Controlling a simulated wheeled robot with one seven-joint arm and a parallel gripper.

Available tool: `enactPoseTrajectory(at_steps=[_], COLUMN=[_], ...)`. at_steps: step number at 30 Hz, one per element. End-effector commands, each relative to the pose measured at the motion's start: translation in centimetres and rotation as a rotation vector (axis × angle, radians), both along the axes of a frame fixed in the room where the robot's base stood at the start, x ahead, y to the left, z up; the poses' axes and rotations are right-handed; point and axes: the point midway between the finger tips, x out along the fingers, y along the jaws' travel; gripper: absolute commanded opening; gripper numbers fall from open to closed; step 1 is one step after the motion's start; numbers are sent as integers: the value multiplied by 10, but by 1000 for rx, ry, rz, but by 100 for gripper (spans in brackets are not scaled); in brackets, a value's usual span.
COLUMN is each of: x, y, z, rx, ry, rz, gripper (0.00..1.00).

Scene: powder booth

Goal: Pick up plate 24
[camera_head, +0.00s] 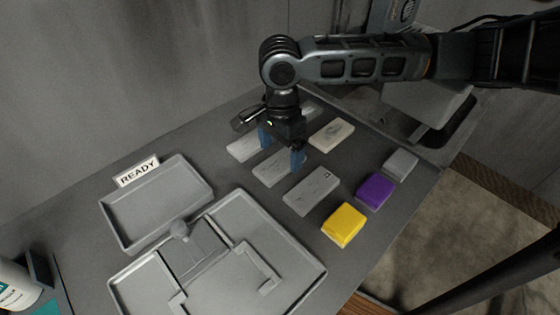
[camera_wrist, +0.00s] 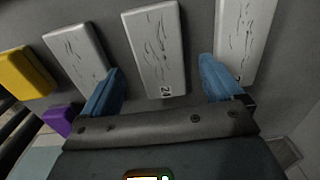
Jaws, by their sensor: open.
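Several pale grey plates with dark crack-like marks lie on the grey bench. In the wrist view the middle plate (camera_wrist: 155,45) bears a small number that starts with 2; its second digit is hard to read. The same plate appears to be the one under my gripper in the head view (camera_head: 268,172). My gripper (camera_head: 281,150) points down over this plate, open and empty. In the wrist view its two blue fingers (camera_wrist: 160,86) stand on either side of the plate's near end. Whether they touch it I cannot tell.
Neighbouring plates lie to the left (camera_wrist: 75,57) and right (camera_wrist: 246,40) in the wrist view. A yellow block (camera_head: 344,223), a purple block (camera_head: 375,191) and a grey block (camera_head: 401,164) line the right side. An empty tray (camera_head: 120,228) stands by the READY sign (camera_head: 137,171); a larger fixture tray (camera_head: 300,290) is in front.

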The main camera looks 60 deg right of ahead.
Motion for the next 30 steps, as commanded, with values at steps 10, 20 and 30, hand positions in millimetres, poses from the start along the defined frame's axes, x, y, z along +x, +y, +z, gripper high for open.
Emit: enactPoseTrajectory(at_steps=[10,20,30], x=[0,0,0], y=[0,1,1], z=[-27,-27,-27], rx=[0,1,1], ry=[0,0,0], rz=[0,1,1], gripper=[94,75,43])
